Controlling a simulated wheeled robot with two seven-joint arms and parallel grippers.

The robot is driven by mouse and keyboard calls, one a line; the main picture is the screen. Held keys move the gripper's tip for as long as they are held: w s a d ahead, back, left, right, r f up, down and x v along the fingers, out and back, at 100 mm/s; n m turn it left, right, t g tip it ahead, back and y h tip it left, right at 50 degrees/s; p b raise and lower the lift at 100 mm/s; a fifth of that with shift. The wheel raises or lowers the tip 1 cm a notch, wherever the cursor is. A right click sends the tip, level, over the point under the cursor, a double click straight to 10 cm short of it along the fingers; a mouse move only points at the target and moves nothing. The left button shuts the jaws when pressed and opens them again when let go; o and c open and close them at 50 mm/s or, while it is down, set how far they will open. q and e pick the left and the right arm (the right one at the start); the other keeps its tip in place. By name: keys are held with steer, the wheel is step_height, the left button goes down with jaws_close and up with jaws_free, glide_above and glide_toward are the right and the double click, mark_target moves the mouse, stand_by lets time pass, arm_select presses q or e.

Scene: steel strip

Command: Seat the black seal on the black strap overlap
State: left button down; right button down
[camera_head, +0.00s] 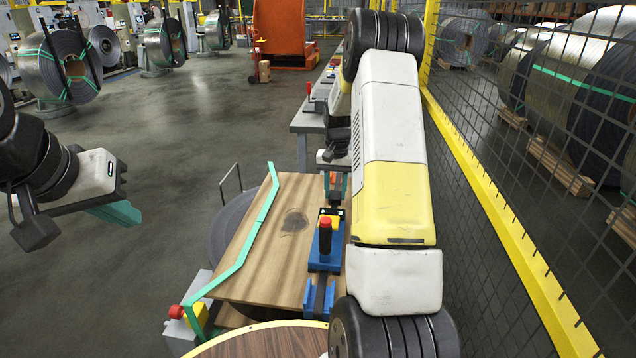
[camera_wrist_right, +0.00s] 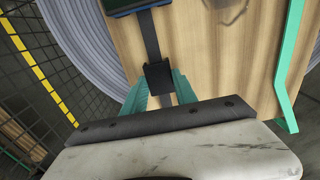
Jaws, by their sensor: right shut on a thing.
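The black seal (camera_wrist_right: 157,78) is a small dark block between the green fingers of my right gripper (camera_wrist_right: 160,90) in the right wrist view. The gripper is shut on it. The black strap (camera_wrist_right: 149,35) runs along the wooden board straight up to the seal; whether the seal sits on the strap or just above it, I cannot tell. The overlap itself is not distinguishable. In the head view my right arm hides most of this area. My left gripper (camera_head: 118,212) hangs at the left, away from the board, seen side-on, its finger gap unclear.
The wooden board (camera_head: 275,225) carries a blue tool with a red knob (camera_head: 325,222) and a blue bracket (camera_head: 319,297). A bent green strap (camera_head: 245,240) runs along its left side. A red-and-yellow device (camera_head: 190,312) stands at the lower left. A mesh fence (camera_head: 480,180) borders the right.

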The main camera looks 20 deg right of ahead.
steer(key=shift+f, duration=0.1)
steer(key=c, duration=0.9)
jaws_free()
step_height(320, 180, up, 8)
steer(key=shift+f, duration=0.1)
steer(key=s+a+r+n+t+y, duration=0.1)
steer(key=s+a+r+t, duration=0.1)
steer(key=s+a+r, duration=0.45)
steer(key=s+a+r+n+t, duration=0.1)
steer(key=s+a+r+n, duration=0.15)
steer(key=s+r, duration=0.55)
steer(key=s+a+r+n+t, duration=0.1)
steer(key=s+a, duration=0.2)
steer(key=s, duration=0.5)
steer(key=s+a+r+n+t+y, duration=0.1)
steer(key=s+a, duration=0.3)
steer(key=s, duration=0.4)
steer(key=shift+a+r+t, duration=0.15)
steer(key=shift+t, duration=0.45)
